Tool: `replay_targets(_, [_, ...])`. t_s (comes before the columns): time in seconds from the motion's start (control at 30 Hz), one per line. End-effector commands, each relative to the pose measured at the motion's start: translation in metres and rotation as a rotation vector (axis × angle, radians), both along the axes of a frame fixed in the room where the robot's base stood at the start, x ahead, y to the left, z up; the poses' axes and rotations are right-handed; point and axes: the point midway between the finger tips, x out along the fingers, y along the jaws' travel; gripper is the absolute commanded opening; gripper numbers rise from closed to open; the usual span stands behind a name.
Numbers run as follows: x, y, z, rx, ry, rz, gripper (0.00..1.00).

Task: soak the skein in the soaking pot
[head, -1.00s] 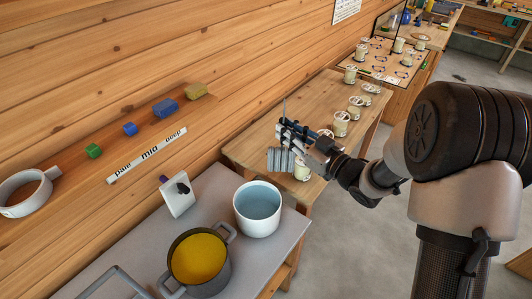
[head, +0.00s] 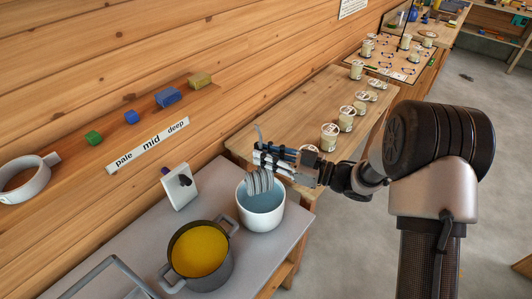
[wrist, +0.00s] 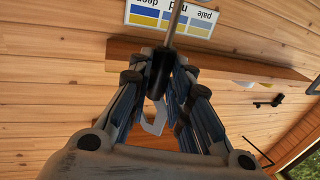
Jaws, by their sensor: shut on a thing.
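My gripper (head: 268,161) is shut on the thin upright hook or rod from which the grey skein (head: 260,182) hangs. The skein is at the back rim of the white soaking pot (head: 262,218), which holds pale blue water. The skein's lower end overlaps the pot's mouth in the head view; I cannot tell whether it touches the water. In the wrist view my gripper (wrist: 160,80) closes around a dark grip with a metal rod rising from it; the skein is hidden there.
A grey pot (head: 200,252) of yellow liquid stands left of the white pot on the grey counter (head: 130,235). A small white panel with a dark knob (head: 180,186) stands behind. Several lidded jars (head: 329,137) line the wooden table at right.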

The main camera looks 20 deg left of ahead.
Motion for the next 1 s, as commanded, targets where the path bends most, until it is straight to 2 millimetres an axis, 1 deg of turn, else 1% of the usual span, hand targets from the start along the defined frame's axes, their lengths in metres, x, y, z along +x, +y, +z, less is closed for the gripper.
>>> replay_targets(0.47, [0.0,-0.004,-0.001,0.001,-0.001,-0.001,0.0])
replay_targets(0.57, [0.0,-0.004,-0.006,0.001,-0.001,-0.001,0.0])
replay_targets(1.0, [0.0,-0.004,-0.047,0.0,0.001,-0.001,0.0])
